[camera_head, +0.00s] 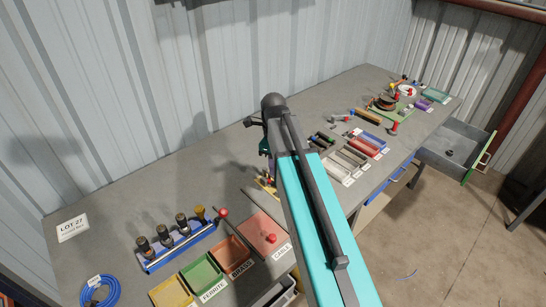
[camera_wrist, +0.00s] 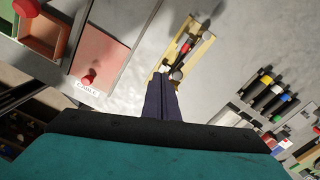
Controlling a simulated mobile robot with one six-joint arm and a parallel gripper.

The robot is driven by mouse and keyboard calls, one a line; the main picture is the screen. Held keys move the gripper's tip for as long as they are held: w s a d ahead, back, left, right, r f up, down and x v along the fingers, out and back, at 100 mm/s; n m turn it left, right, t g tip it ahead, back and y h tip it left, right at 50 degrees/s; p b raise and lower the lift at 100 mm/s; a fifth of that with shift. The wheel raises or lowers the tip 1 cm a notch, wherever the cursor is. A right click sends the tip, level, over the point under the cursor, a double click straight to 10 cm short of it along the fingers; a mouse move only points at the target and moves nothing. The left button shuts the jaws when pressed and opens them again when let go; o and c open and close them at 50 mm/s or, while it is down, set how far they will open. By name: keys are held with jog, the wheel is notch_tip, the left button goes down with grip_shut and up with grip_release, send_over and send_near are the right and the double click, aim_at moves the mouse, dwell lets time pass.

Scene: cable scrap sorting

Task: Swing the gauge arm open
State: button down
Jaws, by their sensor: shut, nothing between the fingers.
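My gripper (camera_wrist: 161,82) is shut and empty in the wrist view, its dark fingers pointing at the bench. Just beyond the fingertips lies a pale yellow holder (camera_wrist: 202,46) with dark and red parts in it; I cannot tell whether they touch. It also shows in the head view (camera_head: 265,186), partly behind my arm. No part is clearly recognisable as the gauge arm. A red-knobbed piece (camera_wrist: 90,77) stands on the salmon panel left of the fingers; it also shows in the head view (camera_head: 270,238). Another red ball (camera_head: 223,212) sits by the brass bin.
Yellow, green and brown bins (camera_head: 203,274) line the front left, beside a blue rack (camera_head: 178,245) of dark cylinders. A blue cable coil (camera_head: 100,291) lies far left. Grey bins (camera_head: 347,160) and small tools fill the right. An open drawer (camera_head: 455,147) juts out right.

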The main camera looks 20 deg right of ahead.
jog(key=shift+w, duration=0.45)
jog(key=shift+d, duration=0.1)
jog(key=shift+f, duration=0.1)
